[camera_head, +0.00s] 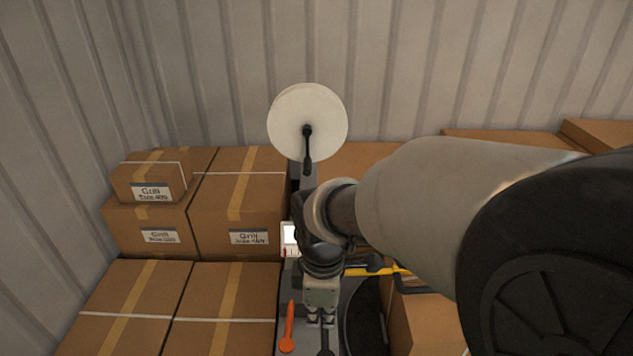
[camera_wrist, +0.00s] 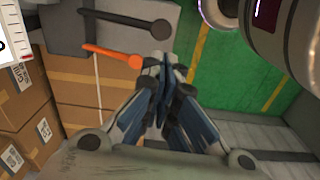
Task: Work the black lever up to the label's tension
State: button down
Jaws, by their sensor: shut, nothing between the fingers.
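The black lever (camera_wrist: 122,21) lies across the grey panel in the wrist view, its round knob at the right end. In the head view part of a black lever (camera_head: 325,342) shows just below my gripper. My gripper (camera_wrist: 166,72) is shut and empty, its fingertips beside the knob in the picture; I cannot tell if they touch. In the head view my gripper (camera_head: 320,318) points down over the machine. An orange lever (camera_wrist: 112,55) lies next to the black one and also shows in the head view (camera_head: 288,328). A white label (camera_head: 290,236) stands behind; its writing is unreadable.
Cardboard boxes (camera_head: 240,205) are stacked left of the machine, and more stand to the right. A white disc (camera_head: 300,105) with a black handle rises at the back. A yellow bar (camera_head: 357,272) is right of my gripper. Green floor (camera_wrist: 228,60) shows in the wrist view.

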jog(key=shift+w+a+f+n, duration=0.2)
jog(key=shift+f+n, duration=0.2)
jog(key=shift+f, duration=0.1)
notch_tip(320, 180, down, 14)
jog(key=b, duration=0.4)
dwell(0.3)
